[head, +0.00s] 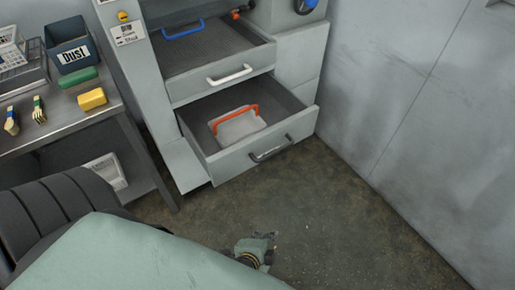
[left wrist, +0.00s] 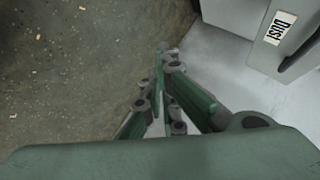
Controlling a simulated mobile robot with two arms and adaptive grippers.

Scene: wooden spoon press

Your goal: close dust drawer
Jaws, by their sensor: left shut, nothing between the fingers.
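The lower drawer (head: 262,150) of the grey machine stands pulled out and has a dark handle (head: 271,152). A pale tray with an orange handle (head: 236,122) lies inside it. In the left wrist view, a drawer front with a DUST label (left wrist: 281,27) and a dark handle shows at the upper right. My left gripper (head: 268,243) is low in front of the drawers, apart from them. In the left wrist view its fingers (left wrist: 164,56) are shut and empty, left of the drawer front. My right gripper is not in view.
An upper drawer (head: 222,83) with a white handle is also pulled out, above the lower one. A grey wall (head: 410,120) bounds the right. The floor (head: 330,220) between is clear.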

